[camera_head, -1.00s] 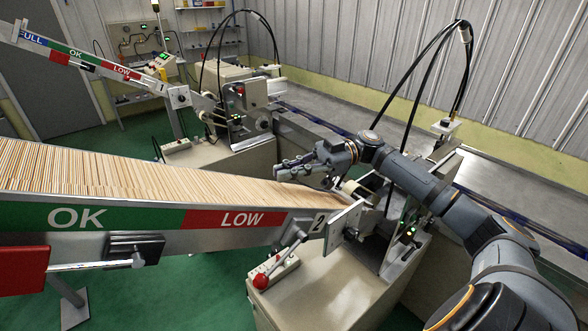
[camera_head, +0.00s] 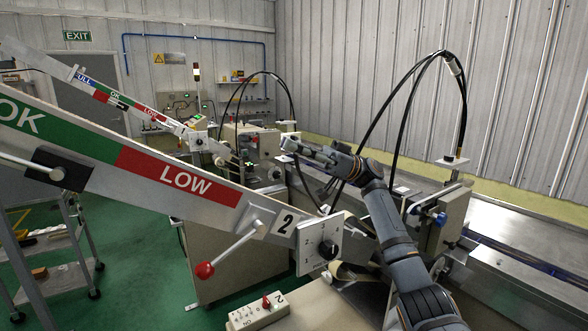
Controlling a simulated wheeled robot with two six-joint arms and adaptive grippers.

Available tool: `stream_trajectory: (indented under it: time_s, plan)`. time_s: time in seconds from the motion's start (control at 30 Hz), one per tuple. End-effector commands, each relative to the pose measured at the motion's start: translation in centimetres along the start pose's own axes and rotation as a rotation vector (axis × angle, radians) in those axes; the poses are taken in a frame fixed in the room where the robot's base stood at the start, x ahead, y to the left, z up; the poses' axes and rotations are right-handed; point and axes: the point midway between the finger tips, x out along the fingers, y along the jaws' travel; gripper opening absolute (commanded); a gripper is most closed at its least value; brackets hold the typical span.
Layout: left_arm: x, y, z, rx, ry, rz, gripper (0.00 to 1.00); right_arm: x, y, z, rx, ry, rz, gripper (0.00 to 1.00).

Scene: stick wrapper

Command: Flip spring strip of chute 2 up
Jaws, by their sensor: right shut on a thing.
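Chute 2 (camera_head: 178,180) slopes down from the left to its end plate marked 2 (camera_head: 284,222). Its side has a green OK band and a red LOW band (camera_head: 180,177). My right gripper (camera_head: 291,147) is raised above and beyond the chute's lower end, pointing left. It is shut on what looks like the thin dark spring strip (camera_head: 307,188), which runs from the fingers down towards the chute end. The strip's lower end and the grip itself are hard to make out. The sticks are hidden behind the chute wall. My left gripper is not in view.
A red-knobbed lever (camera_head: 204,270) juts from the chute's near side. A dial plate (camera_head: 320,245) and switch box (camera_head: 257,312) are below. Black hoses (camera_head: 400,110) arch behind my right arm. Chute 1 (camera_head: 110,95) stands farther back left.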

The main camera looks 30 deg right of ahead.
Motion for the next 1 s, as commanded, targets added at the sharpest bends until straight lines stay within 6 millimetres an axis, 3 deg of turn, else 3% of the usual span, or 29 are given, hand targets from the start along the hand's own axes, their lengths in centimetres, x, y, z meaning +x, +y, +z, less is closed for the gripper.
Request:
stream_trajectory:
  time_s: [0.1, 0.27, 0.3, 0.47, 0.77, 1.0]
  plan:
    - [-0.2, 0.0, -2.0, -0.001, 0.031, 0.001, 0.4, 0.2, 0.0, -1.0, -0.007, 0.017, 0.003, 0.0]
    - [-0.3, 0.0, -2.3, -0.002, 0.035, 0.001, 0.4, 0.2, 0.0, -1.1, -0.008, 0.017, 0.003, 0.0]
    - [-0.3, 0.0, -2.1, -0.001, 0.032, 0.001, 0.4, 0.2, 0.0, -1.1, -0.008, 0.016, 0.003, 0.1]
    - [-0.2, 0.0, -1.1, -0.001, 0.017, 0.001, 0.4, 0.2, 0.0, -0.9, -0.006, 0.013, 0.004, 0.29]
    - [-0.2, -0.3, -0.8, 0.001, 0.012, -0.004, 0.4, 0.2, 0.0, -0.9, -0.005, 0.01, 0.003, 0.29]
    - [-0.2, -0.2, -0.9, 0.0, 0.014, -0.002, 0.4, 2.0, 0.1, -5.0, -0.01, 0.012, 0.001, 0.29]
